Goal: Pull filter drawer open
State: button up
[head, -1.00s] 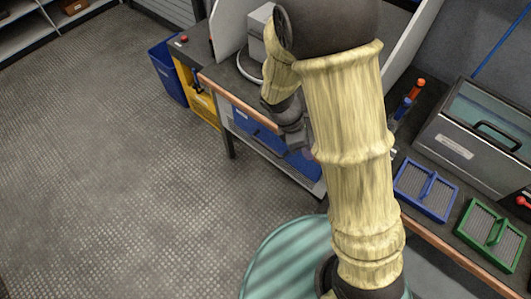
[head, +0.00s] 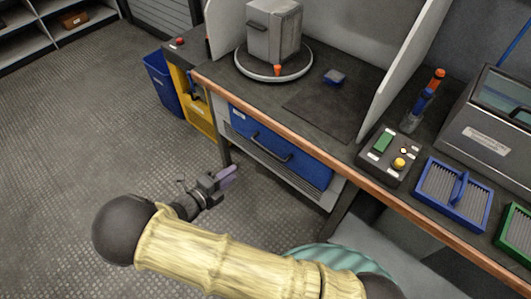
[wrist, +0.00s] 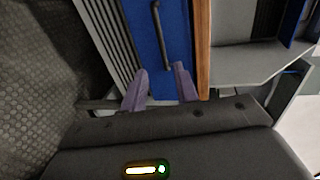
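The filter drawer has a blue front (head: 312,163) with a dark bar handle (head: 270,148), set under the bench top. It looks shut, flush with the bench. My gripper (head: 230,173) is in front of and below the drawer, to the left of the handle in the head view, apart from it. In the wrist view the two purple fingers of my gripper (wrist: 161,86) are spread with nothing between them. The blue drawer front (wrist: 150,60) and the handle (wrist: 160,35) lie beyond the fingertips.
The bench's copper-coloured edge (head: 285,110) runs above the drawer. A control box (head: 389,153) and a blue-framed filter (head: 453,193) lie on the bench. The floor in front is clear.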

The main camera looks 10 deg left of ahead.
aim_at(266, 148)
jog(key=shift+d, duration=0.1)
jog(key=b+x, duration=0.2)
jog(key=x, duration=1.5)
jog(key=shift+w+d+b, duration=0.1)
jog(key=shift+w+b, duration=0.1)
jog(key=shift+b, duration=0.15)
jog(key=shift+c, duration=0.4)
grip_shut()
